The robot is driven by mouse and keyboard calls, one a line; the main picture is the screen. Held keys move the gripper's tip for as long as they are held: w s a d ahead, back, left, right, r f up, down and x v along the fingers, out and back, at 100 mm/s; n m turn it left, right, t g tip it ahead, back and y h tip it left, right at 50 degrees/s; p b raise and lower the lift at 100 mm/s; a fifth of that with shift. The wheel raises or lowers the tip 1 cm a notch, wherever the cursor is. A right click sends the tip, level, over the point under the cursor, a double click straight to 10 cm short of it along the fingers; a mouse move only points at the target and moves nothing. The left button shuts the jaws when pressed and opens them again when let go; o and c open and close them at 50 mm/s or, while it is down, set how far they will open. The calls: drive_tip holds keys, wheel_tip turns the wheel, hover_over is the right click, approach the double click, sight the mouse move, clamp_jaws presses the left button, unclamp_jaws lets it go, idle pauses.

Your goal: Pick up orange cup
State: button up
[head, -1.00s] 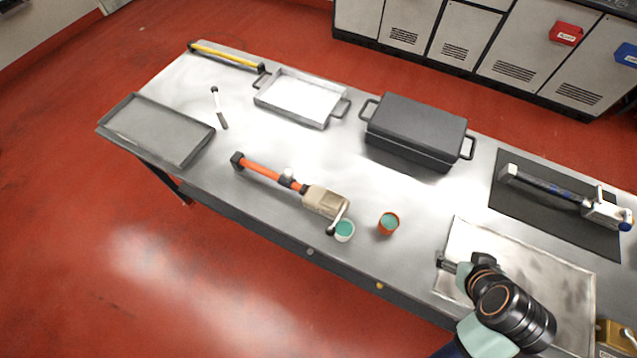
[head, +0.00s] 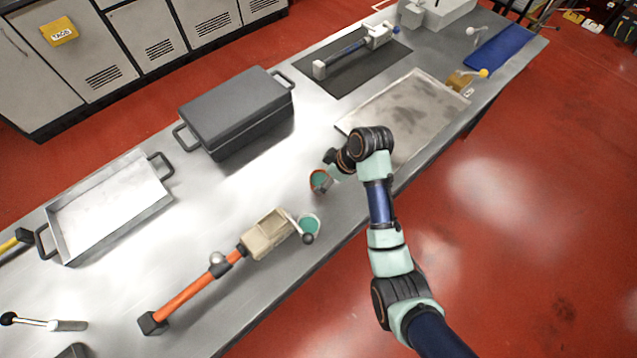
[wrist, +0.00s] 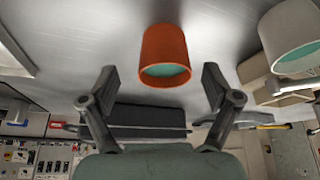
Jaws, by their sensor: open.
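The orange cup (head: 317,180) stands on the metal table, with teal inside. In the wrist view the orange cup (wrist: 165,55) is just beyond and between the fingertips, its teal opening toward the camera. My gripper (wrist: 158,82) is open and empty, one finger to each side of the cup's line. In the head view my gripper (head: 328,172) is right at the cup and partly covers it. I cannot tell whether a finger touches it.
A white cup (head: 309,224) with teal inside stands close by, beside an orange-and-beige tool (head: 265,235). A dark lidded box (head: 235,105) lies behind, and a stained tray (head: 410,110) lies to the right. The table's front edge is near.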

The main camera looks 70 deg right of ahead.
sight(321, 181)
drive_tip(key=x, duration=0.4)
drive_tip(key=shift+w+a+b, duration=0.15)
drive_tip(key=shift+a+b, duration=0.1)
drive_tip(key=shift+b, duration=0.15)
drive_tip(key=c, duration=1.3)
wheel_tip(321, 181, up, 20)
drive_tip(key=p, duration=0.8)
drive_tip(key=shift+r, duration=0.1)
